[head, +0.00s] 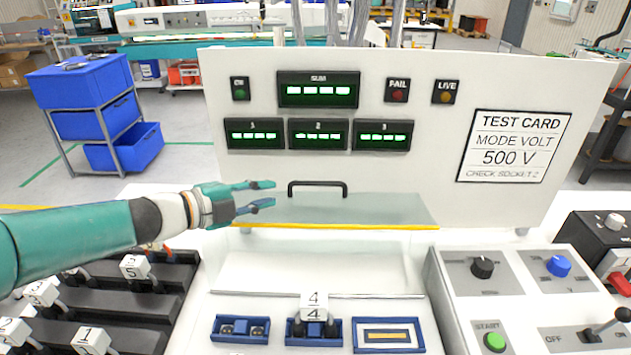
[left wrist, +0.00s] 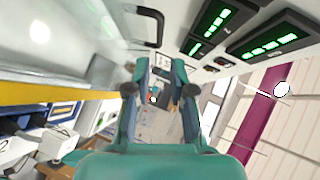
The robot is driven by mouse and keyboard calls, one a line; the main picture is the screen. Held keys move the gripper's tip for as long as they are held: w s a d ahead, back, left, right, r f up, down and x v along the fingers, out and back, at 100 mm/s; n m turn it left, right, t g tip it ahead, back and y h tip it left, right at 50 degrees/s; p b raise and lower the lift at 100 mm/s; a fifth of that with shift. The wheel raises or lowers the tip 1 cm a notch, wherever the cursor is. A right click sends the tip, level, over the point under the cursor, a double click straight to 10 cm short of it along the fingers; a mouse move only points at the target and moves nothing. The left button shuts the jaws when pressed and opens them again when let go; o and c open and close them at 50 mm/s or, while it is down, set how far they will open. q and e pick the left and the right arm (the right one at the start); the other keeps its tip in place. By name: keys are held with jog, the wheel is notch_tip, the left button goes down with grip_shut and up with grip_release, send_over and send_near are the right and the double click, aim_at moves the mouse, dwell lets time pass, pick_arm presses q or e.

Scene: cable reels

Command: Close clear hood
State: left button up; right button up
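The clear hood (head: 370,209) is a see-through panel with a yellow edge strip, in front of the white display panel. It looks raised, with the sockets in front of it uncovered. Its dark handle (head: 317,187) stands at the upper edge. My left gripper (head: 270,194) is open and empty, just left of the handle and apart from it. In the left wrist view the handle (left wrist: 152,24) is at the top, above the open fingers (left wrist: 160,88), and the yellow strip (left wrist: 50,96) is at the left. My right gripper is out of view.
A plug marked 4 (head: 314,306) stands in the middle blue socket (head: 299,333). Numbered plugs sit in black racks (head: 160,297) at the left. A control box (head: 510,290) with knobs and a green START button stands at the right. The upright display panel (head: 420,185) limits room behind.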

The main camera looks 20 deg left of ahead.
aim_at(311, 185)
pick_arm(q)
jog(key=x, duration=1.3)
jog(key=shift+w+d+p, duration=0.15)
jog(key=shift+w+p, duration=0.1)
jog(key=shift+p, duration=0.05)
jog(key=shift+f, duration=0.1)
grip_shut()
